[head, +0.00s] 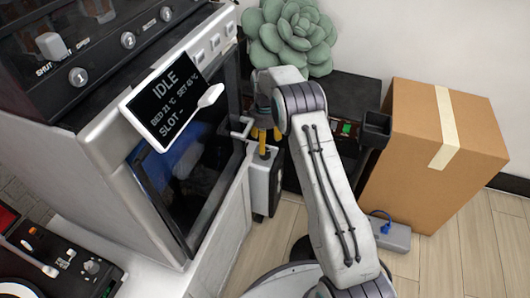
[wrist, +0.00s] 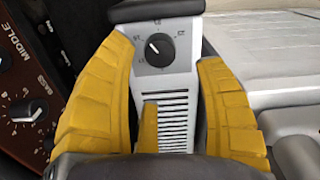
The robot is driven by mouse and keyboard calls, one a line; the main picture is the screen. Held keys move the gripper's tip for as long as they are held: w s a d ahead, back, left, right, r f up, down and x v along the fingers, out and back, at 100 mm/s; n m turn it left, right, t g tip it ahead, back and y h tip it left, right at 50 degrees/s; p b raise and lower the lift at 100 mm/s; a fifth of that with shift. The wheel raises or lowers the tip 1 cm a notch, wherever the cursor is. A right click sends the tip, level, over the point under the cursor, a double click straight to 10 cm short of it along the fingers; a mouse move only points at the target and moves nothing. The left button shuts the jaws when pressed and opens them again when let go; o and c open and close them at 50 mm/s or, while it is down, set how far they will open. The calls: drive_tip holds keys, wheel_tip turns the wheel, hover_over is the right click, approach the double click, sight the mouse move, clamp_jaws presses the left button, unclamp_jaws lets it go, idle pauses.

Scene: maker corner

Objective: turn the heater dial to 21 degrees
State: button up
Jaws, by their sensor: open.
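The heater (head: 260,190) is a slim white box standing low beside the printer, partly hidden by my gripper in the head view. In the wrist view the heater (wrist: 178,105) shows a slatted grille and, above it, a round dark dial (wrist: 159,48) on a grey plate. A white pointer mark on the dial points to the upper left. The scale marks around it are too small to read. My gripper (head: 264,138) is over the heater, its yellow fingers pointing down. In the wrist view its fingers (wrist: 164,62) are spread apart on both sides of the heater, with nothing between them gripped.
The printer (head: 95,165) with a tilted display (head: 172,100) stands close at the left. A cardboard box (head: 435,140) is at the right, a plant (head: 290,35) behind. A power strip (head: 390,236) lies on the floor. A panel with knobs (wrist: 28,100) borders the wrist view's left.

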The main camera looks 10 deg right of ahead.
drive_tip(key=shift+f+b, duration=1.15)
drive_tip(key=shift+f, duration=1.95)
drive_tip(key=shift+o, duration=0.3)
drive_tip(key=c, duration=1.3)
drive_tip(key=shift+m, duration=0.4)
drive_tip(key=shift+m+p, duration=0.65)
drive_tip(key=shift+m, duration=0.25)
drive_tip(key=shift+m+p, duration=0.45)
drive_tip(key=shift+m, duration=1.35)
